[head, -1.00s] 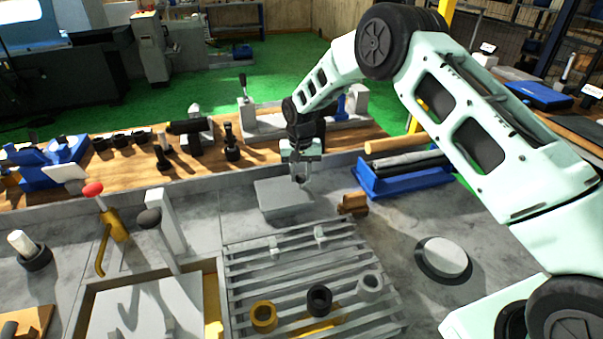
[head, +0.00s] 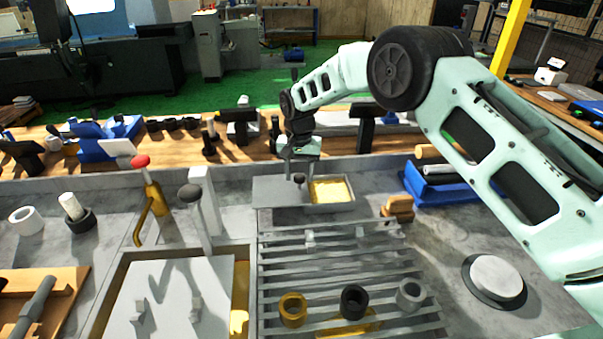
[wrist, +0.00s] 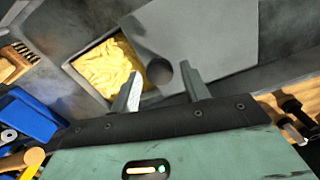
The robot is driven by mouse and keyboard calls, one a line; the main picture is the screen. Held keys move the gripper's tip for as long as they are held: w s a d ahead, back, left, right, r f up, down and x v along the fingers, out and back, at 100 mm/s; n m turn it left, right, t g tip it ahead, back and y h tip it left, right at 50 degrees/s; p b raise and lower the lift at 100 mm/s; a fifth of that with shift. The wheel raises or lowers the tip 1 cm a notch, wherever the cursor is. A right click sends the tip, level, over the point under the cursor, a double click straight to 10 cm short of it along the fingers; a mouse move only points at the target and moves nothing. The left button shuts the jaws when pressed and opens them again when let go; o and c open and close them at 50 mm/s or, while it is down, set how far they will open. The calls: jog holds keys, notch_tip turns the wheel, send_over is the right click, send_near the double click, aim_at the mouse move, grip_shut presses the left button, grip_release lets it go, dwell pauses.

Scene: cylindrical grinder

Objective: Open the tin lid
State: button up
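The tin (head: 333,208) is a shallow grey box on the bench behind the slatted rack, with yellow contents showing in its right part. Its flat grey lid (head: 275,192) lies shifted to the left and covers only the left part. In the wrist view the lid (wrist: 205,35) has a dark round knob (wrist: 160,72) near its edge beside the yellow opening. My gripper (head: 298,176) is directly over the knob, pointing down. In the wrist view its two fingers (wrist: 160,80) stand apart on either side of the knob, with small gaps; contact is not visible.
The slatted rack (head: 330,270) with several rings is in front of the tin. An orange-brown block (head: 398,207) and a blue holder (head: 440,185) stand to the right.

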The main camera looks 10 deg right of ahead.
dwell(0.3)
notch_tip(320, 180, up, 17)
jog(key=b, duration=0.4)
jog(key=shift+r, duration=0.2)
jog(key=s+a+r+n+y, duration=0.1)
jog(key=s+n, duration=0.2)
jog(key=s, duration=0.8)
jog(key=s+a+r+n, duration=0.1)
jog(key=s+a+n, duration=0.15)
jog(key=s, duration=0.75)
jog(key=s+d+f+n, duration=0.2)
jog(key=s+d, duration=0.3)
jog(key=s, duration=0.6)
jog(key=s+d+f+n, duration=0.3)
jog(key=s+d+f, duration=0.1)
jog(key=s, duration=0.8)
jog(key=shift+s+d+f, duration=0.15)
jog(key=shift+d+f, duration=0.2)
jog(key=shift+d, duration=0.25)
jog(key=shift+d, duration=0.1)
